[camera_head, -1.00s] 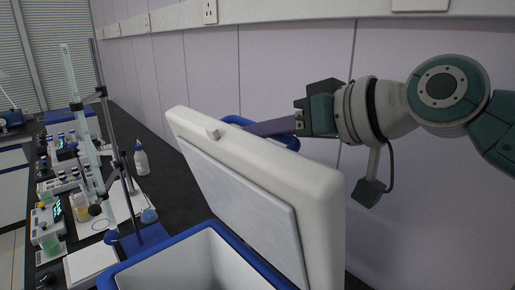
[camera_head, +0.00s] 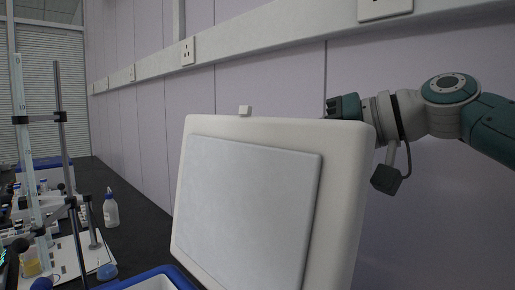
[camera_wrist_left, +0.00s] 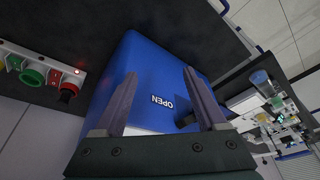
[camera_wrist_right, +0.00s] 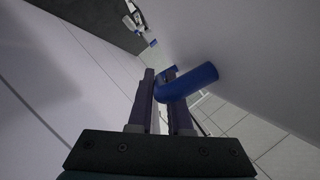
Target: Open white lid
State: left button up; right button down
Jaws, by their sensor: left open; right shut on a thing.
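The white lid (camera_head: 215,260) stands raised and nearly upright in the head view, its paler inner panel facing me. The blue box (camera_head: 145,281) under it shows only its rim at the bottom edge. My right gripper (camera_wrist_right: 163,76) is shut on the lid's blue handle (camera_wrist_right: 195,83) in the right wrist view. In the head view it is mostly hidden behind the lid's upper right corner. My left gripper (camera_wrist_left: 159,73) is open and empty, in front of the box's blue wall (camera_wrist_left: 143,68) marked "OPEN" in the left wrist view.
A stand with a glass tube (camera_head: 27,150), a wash bottle (camera_head: 111,212) and a beaker (camera_head: 31,263) stand on the dark bench at the left. The wall (camera_head: 262,75) rises close behind the lid. A panel with coloured buttons (camera_wrist_left: 36,74) is left of the box.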

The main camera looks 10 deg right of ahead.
jog(key=shift+a+f, duration=0.1)
jog(key=shift+f, duration=0.05)
jog(key=c, duration=1.1)
grip_release()
jog(key=shift+s, duration=0.1)
jog(key=shift+d+r, duration=0.25)
jog(key=p+v, duration=0.3)
jog(key=v, duration=0.6)
jog(key=shift+s+d+f, duration=0.1)
jog(key=shift+s, duration=0.15)
